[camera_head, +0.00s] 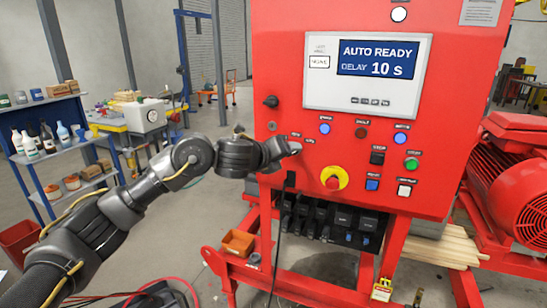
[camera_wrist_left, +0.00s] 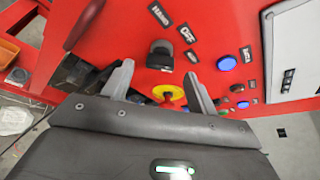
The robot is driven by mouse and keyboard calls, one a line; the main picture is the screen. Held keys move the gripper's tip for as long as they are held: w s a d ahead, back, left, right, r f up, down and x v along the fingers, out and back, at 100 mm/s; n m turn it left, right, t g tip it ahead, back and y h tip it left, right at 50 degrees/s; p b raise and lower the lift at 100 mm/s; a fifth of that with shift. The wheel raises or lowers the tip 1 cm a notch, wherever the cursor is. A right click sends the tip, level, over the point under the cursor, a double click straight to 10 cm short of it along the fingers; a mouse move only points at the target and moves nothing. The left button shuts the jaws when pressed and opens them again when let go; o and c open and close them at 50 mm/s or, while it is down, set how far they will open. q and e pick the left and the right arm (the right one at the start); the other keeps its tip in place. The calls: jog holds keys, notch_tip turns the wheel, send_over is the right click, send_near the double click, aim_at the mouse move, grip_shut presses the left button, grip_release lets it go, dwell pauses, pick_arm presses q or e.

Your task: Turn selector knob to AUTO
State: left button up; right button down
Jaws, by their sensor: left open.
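The black selector knob (camera_wrist_left: 160,56) sits on the red panel in the left wrist view, with small label plates beside it; one appears to read OFF (camera_wrist_left: 187,34). I cannot tell where the knob points. My left gripper (camera_wrist_left: 160,88) is open, its two grey fingers spread on either side of the knob's line, with nothing visibly gripped. In the head view my left gripper (camera_head: 288,149) is at the panel's left side and hides the knob. The display (camera_head: 378,58) reads AUTO READY, DELAY 10 s. My right gripper is not in view.
A yellow and red emergency stop (camera_head: 333,179) is right of the gripper, with push buttons (camera_head: 411,163) beyond. A black handle (camera_head: 271,101) projects above it. Cables and an orange bin (camera_head: 238,243) are below. A shelf of bottles (camera_head: 60,140) stands at left.

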pick_arm(q)
jog(key=b+v, duration=0.1)
jog(key=v, duration=0.6)
jog(key=shift+s+a, duration=0.2)
